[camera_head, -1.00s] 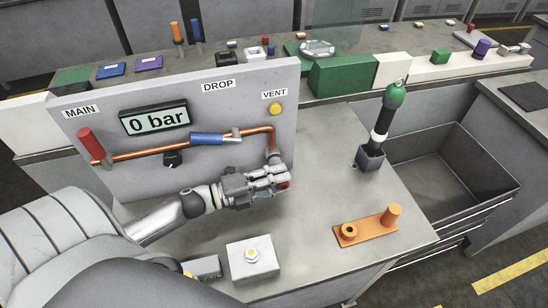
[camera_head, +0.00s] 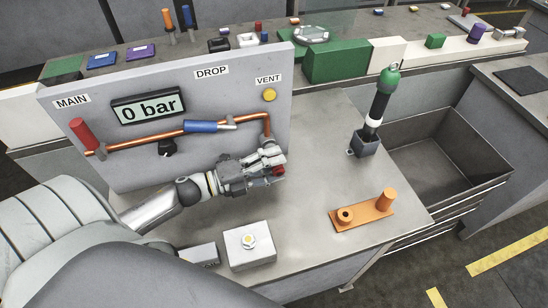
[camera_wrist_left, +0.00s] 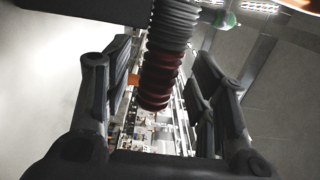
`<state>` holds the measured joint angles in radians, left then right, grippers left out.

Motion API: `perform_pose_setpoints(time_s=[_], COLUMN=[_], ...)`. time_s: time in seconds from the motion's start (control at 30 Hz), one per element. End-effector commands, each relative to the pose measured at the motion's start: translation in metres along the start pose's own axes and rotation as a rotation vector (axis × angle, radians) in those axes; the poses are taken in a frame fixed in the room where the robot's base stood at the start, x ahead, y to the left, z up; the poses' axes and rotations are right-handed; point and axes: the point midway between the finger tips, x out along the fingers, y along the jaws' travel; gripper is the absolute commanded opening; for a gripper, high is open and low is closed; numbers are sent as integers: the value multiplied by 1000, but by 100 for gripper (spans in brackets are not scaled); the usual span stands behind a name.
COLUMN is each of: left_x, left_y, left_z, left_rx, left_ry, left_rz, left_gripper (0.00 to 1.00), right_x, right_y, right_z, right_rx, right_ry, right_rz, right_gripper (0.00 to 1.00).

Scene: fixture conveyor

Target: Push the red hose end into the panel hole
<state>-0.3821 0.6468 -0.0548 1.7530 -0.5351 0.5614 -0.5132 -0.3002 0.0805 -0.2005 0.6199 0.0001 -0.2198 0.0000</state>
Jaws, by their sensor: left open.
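That end is between the two spread fingers of the left gripper (camera_wrist_left: 158,98), with gaps on both sides. The gripper is open. I cannot make out the panel hole; the arm and gripper cover part of the panel's lower face. My right gripper is not in view.
A copper pipe (camera_head: 120,146) with a blue sleeve (camera_head: 204,126) and a red handle (camera_head: 83,133) runs across the panel. A grey box (camera_head: 250,257), an orange fixture (camera_head: 362,211) and a black, green-topped tool (camera_head: 373,115) stand on the bench. Bare bench lies right of the gripper.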

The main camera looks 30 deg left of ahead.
Motion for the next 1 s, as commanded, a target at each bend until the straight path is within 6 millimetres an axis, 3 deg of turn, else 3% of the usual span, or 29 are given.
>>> perform_pose_setpoints(time_s=[0.27, 0.7, 1.0], left_x=[-22, -101, -120], left_y=[2, 1, 0], left_z=[0, 0, 0], left_rx=[-3, -2, 0], left_ry=[-2, -2, 0], left_rz=[3, 2, 0], left_gripper=[52, 52, 52], right_x=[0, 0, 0], right_y=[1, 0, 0], right_z=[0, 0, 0], right_rx=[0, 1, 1], right_ry=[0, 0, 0], right_rz=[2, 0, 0], right_gripper=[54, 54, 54])
